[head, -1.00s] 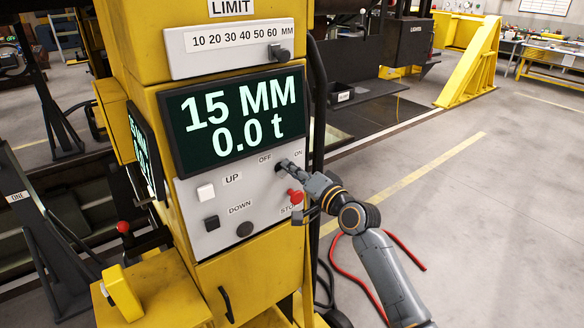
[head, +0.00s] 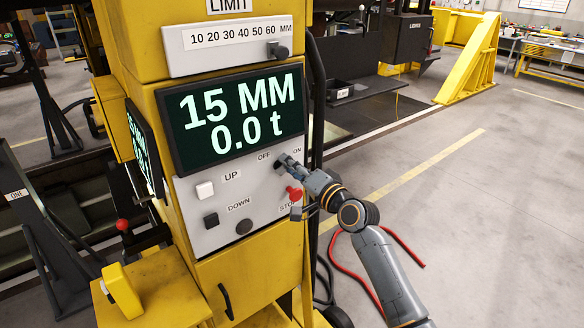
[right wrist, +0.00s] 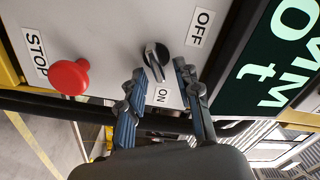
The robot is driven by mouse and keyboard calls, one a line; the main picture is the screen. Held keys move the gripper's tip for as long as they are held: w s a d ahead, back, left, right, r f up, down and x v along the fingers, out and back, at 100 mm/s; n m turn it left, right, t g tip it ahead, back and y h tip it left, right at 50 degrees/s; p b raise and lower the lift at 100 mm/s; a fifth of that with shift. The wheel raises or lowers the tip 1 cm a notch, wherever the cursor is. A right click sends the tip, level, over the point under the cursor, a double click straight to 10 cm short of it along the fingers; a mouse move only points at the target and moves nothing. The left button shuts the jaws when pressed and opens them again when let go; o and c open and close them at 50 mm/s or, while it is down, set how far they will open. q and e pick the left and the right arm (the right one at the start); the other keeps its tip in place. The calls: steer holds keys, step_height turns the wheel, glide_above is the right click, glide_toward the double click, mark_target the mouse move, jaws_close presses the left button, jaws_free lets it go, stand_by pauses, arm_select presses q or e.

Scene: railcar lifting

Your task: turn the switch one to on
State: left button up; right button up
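The switch is a black rotary knob with a pale line on it (right wrist: 155,58). It sits on the grey panel (head: 262,208) of the yellow cabinet, between the OFF label (right wrist: 200,27) and the ON label (right wrist: 162,95). In the head view my right gripper (head: 283,163) is at the knob and largely hides it. In the right wrist view its two fingers (right wrist: 160,70) are apart, with the knob between the tips, nearer the left finger. I cannot tell whether they touch it. The knob's setting is unclear. My left gripper is not in view.
A red STOP button (right wrist: 70,77) is close beside the right gripper. White UP (head: 205,190) and black DOWN (head: 211,220) buttons are on the same panel. The display (head: 235,117) above reads 15 MM and 0.0 t.

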steer(key=v, duration=1.2)
